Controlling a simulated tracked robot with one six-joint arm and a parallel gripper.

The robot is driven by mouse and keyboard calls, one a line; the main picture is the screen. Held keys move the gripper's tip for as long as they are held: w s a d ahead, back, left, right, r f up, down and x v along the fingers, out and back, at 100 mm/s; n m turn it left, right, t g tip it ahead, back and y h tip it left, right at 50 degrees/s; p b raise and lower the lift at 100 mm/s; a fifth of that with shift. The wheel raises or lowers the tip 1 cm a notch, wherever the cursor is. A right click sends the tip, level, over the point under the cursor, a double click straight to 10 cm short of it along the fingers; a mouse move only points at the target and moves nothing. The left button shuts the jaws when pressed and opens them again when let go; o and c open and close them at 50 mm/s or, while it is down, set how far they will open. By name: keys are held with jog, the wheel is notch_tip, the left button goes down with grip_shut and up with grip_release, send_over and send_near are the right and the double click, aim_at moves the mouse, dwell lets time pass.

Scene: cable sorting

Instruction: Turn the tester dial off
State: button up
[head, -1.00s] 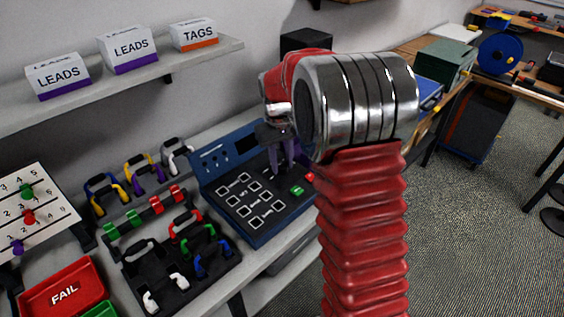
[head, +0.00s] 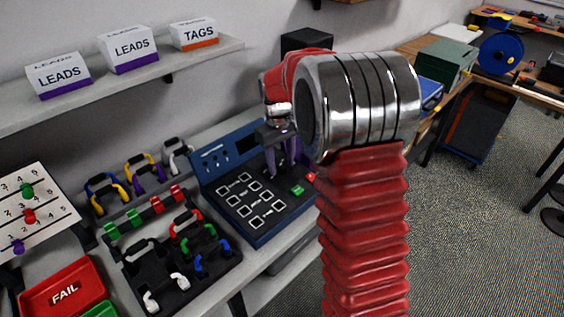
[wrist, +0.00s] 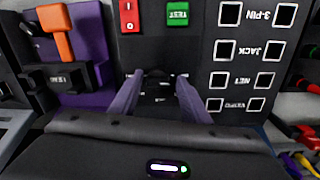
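The tester (head: 218,208) is a blue-framed box with a black face of labelled sockets, a green TEST button (head: 297,190) and a red switch (head: 310,177). In the wrist view the TEST button (wrist: 177,13) and red switch (wrist: 130,15) lie beyond my fingertips. My gripper (head: 281,168) points down over the back right part of the tester. In the wrist view its two purple fingers (wrist: 160,80) stand apart. A dark patch with small pale marks shows between them. I cannot clearly make out the dial or whether the fingers touch it.
A purple and black device with an orange lever (wrist: 57,35) is close by in the wrist view. In the head view, a black tray (head: 180,262) of coloured leads, a red FAIL bin (head: 62,290) and a numbered board (head: 40,205) stand left of the tester.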

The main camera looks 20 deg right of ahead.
jog(key=shift+o, duration=0.3)
jog(key=shift+d+r, duration=0.1)
notch_tip(320, 180, up, 14)
jog(key=shift+a+f, duration=0.25)
jog(key=shift+a, duration=0.2)
dwell(0.5)
jog(key=s+a+m+t, duration=0.1)
jog(key=s+a, duration=0.3)
jog(key=s, duration=1)
jog(key=s+a+m+t, duration=0.1)
jog(key=s+a+t, duration=0.3)
jog(key=s, duration=1.1)
jog(key=shift+a+f+y, duration=0.15)
jog(key=shift+a+y, duration=0.15)
jog(key=shift+a, duration=0.3)
